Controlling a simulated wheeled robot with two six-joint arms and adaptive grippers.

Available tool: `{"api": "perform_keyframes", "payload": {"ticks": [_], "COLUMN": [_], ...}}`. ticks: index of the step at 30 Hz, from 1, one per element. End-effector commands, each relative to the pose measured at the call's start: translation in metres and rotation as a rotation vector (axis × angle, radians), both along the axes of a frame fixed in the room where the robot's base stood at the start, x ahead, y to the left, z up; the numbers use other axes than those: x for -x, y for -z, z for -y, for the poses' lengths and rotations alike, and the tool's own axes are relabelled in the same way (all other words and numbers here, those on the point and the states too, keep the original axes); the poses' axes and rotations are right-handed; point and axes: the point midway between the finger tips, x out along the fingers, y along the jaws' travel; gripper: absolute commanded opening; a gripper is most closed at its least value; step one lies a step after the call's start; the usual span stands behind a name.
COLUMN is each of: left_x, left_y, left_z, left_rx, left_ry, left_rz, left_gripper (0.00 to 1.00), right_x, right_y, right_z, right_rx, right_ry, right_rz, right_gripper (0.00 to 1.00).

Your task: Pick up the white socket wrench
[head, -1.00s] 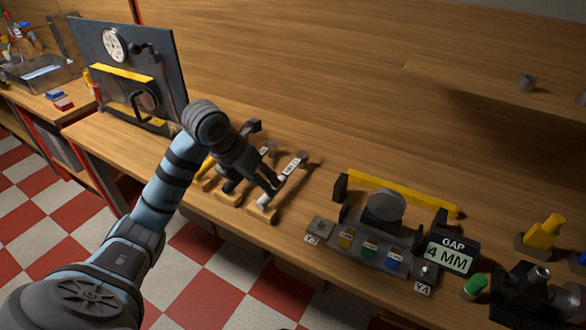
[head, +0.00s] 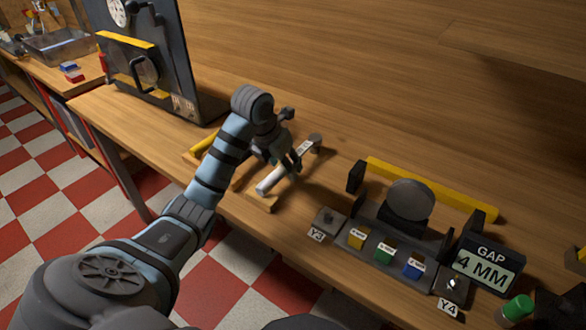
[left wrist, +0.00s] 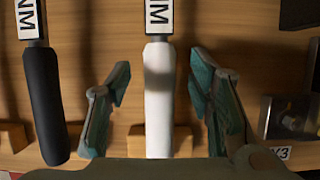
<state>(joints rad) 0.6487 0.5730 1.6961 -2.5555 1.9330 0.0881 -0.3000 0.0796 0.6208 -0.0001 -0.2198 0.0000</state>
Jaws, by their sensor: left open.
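The white socket wrench (head: 285,170) lies on a wooden rest on the bench, its handle toward the bench's front edge. In the left wrist view its white handle (left wrist: 159,100) runs upright between my open fingers, with space on both sides. My left gripper (head: 277,155) is open over the wrench in the head view; in the left wrist view the gripper (left wrist: 158,100) has a finger on each side of the handle. A black-handled wrench (left wrist: 43,100) lies to the left of it. My right gripper is not seen.
A yellow-handled tool (head: 204,144) lies left of my gripper. To the right stands a gauge fixture with a round disc (head: 410,198), coloured blocks and a gap display (head: 484,268). A dark upright panel (head: 160,55) stands at the back left.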

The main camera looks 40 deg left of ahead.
Motion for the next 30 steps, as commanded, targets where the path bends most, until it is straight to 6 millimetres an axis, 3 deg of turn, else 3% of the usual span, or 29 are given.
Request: {"api": "perform_keyframes", "payload": {"ticks": [3,10,19,30], "left_x": [-0.0064,-0.0076,-0.0075,-0.0078], "left_y": [0.018,0.0191,0.019,0.0138], "left_z": [0.0001,-0.0007,-0.0008,-0.001], "left_rx": [0.001,0.0,-0.001,-0.001], "left_ry": [-0.001,-0.001,-0.001,-0.001], "left_rz": [-0.001,0.001,0.001,0.003], "left_gripper": [0.48,0.46,0.0,0.0], "right_x": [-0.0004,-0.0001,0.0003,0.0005], "right_y": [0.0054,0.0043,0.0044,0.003], "right_z": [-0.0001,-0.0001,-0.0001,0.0], "right_rx": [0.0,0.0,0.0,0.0], "right_ry": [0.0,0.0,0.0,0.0], "right_rz": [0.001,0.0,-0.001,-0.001], "right_gripper": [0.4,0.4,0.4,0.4]}}
